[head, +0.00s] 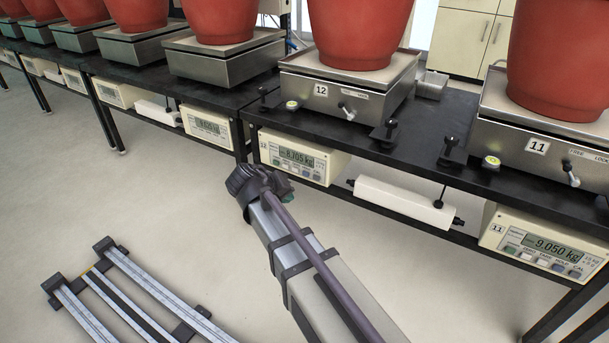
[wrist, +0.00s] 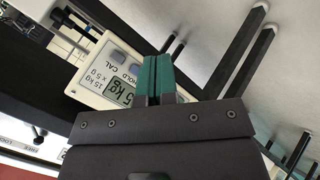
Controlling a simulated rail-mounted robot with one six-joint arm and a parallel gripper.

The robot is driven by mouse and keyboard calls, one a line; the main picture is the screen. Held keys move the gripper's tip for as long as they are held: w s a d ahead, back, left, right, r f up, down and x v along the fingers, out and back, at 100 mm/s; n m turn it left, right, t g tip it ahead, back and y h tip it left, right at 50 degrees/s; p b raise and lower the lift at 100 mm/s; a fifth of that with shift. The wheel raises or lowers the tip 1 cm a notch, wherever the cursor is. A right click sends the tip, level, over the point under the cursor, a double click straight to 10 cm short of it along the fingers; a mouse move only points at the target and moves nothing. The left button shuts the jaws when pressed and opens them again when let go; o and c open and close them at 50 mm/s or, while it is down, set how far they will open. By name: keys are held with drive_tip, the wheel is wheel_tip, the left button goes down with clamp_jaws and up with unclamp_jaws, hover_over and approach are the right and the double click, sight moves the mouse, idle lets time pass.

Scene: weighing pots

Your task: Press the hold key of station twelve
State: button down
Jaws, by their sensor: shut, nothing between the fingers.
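The station twelve indicator (head: 300,158) is a cream box under the bench, below the scale labelled 12. Its green display reads 8.305 kg, with a row of keys below. My gripper (head: 284,190) is just in front of and below its lower left part in the head view. In the wrist view my gripper's teal fingers (wrist: 155,78) are together and empty, and they overlap an indicator face (wrist: 92,75) seen turned round. HOLD and CAL labels and a blue-grey key (wrist: 133,65) show beside the fingers. I cannot tell whether the fingertips touch the face.
Red pots stand on scales along the black bench. A white bar (head: 405,201) hangs under the bench to the right, then the station eleven indicator (head: 545,250), reading 9.050 kg. The floor in front is open, with rails (head: 125,290) at lower left.

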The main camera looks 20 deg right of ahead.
drive_tip(key=w+d, duration=0.4)
drive_tip(key=shift+w+d, duration=0.2)
drive_tip(key=shift+d, duration=0.2)
drive_tip(key=shift+d, duration=0.1)
idle(1.7)
drive_tip(key=shift+w+d, duration=0.25)
drive_tip(key=shift+w, duration=0.05)
drive_tip(key=shift+w+d, duration=0.25)
drive_tip(key=shift+d, duration=0.05)
idle(0.6)
drive_tip(key=shift+a, duration=0.1)
drive_tip(key=shift+s+a, duration=0.55)
drive_tip(key=s+a, duration=0.1)
drive_tip(key=a, duration=0.1)
drive_tip(key=s+a, duration=0.1)
drive_tip(key=s, duration=0.1)
drive_tip(key=shift+s+a, duration=0.2)
drive_tip(key=shift+a, duration=0.15)
idle(0.3)
